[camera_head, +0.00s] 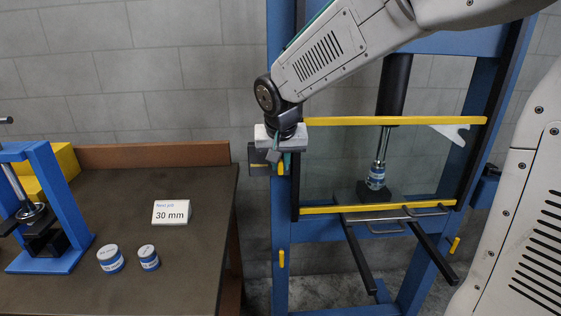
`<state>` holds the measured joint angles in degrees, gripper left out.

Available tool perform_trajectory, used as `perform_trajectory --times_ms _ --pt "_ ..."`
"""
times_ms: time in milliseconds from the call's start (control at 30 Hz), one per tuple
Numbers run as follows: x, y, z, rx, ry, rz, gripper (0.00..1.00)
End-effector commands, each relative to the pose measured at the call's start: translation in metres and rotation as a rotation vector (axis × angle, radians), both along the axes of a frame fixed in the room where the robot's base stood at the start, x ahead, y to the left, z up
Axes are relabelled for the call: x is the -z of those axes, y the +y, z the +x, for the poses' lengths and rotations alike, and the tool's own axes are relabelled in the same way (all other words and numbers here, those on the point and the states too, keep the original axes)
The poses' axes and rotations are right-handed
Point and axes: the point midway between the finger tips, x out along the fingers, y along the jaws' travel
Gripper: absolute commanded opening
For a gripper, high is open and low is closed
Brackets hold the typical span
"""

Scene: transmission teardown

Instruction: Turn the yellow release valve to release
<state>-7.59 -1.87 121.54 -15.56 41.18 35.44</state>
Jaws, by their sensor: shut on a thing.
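The yellow release valve (281,169) shows as a small yellow piece on the left post of the blue press (281,225). It is beside a dark box (257,160) on that post. My gripper (279,158) hangs from above in front of the post at the valve, its fingers shut on it. The fingers and wrist hide most of the valve, so its turn angle cannot be told. The press ram (382,150) reaches down to a blue-and-white cylinder (376,178) on a dark block behind the yellow-edged guard (395,121).
A dark table (190,260) at the left bears a "30 mm" card (171,212), two blue-and-white cylinders (110,259) (148,257), a small blue press (60,200) and a yellow block (66,160). Another yellow handle (281,259) is lower on the post. Dark rails (430,250) jut from the press.

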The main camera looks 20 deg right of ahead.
Motion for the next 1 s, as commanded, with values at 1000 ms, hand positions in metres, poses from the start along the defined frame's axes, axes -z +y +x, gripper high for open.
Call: perform_trajectory --times_ms 1000 --pt "0.009 0.019 0.006 -0.003 0.248 -0.763 0.0"
